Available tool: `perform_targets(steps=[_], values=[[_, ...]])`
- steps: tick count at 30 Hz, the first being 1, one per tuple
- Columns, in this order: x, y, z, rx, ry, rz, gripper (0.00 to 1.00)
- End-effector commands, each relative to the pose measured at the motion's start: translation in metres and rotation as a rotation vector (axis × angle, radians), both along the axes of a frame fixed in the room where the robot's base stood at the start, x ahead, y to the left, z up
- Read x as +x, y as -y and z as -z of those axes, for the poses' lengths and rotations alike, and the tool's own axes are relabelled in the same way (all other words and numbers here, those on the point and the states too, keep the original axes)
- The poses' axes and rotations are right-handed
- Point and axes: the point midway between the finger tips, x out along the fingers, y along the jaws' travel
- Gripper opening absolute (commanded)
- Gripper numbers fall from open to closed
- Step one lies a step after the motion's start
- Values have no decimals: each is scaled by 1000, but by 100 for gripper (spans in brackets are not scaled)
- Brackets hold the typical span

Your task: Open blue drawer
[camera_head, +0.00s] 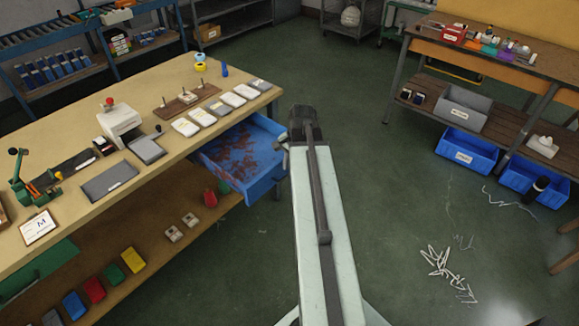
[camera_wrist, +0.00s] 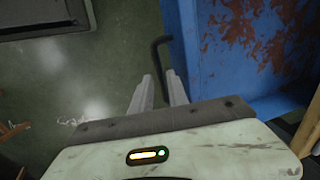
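The blue drawer (camera_head: 268,133) stands pulled out from the right end of the wooden workbench (camera_head: 150,115). Its inside floor has rusty red patches, and it is open at the top. In the wrist view the blue drawer (camera_wrist: 187,60) fills the upper right. A dark bent handle (camera_wrist: 159,50) stands off its left side. My gripper (camera_wrist: 160,75) has its two grey fingers at this handle, with the bar running between the fingertips. A narrow gap shows between the fingers; whether they press on the bar is unclear.
Several pale packets (camera_head: 232,100) lie on the workbench above the drawer. Coloured blocks (camera_head: 132,260) sit on its lower shelf. A second table with blue bins (camera_head: 466,150) stands at the right. The green floor between is clear except for white scraps (camera_head: 447,273).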

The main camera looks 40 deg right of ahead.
Motion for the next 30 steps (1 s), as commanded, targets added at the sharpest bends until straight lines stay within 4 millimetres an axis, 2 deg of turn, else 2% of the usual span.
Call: perform_targets(steps=[1,3,9,26,28,29,30], values=[[-2,0,-17,0,0,1,20],[-4,0,-31,-1,0,1,20],[-10,1,-60,-2,0,-1,20],[-9,0,-60,-2,0,-4,20],[-1,-12,-62,-2,0,-28,20],[6,-22,-64,-2,0,-49,20],[17,-41,-67,-2,1,-87,20]])
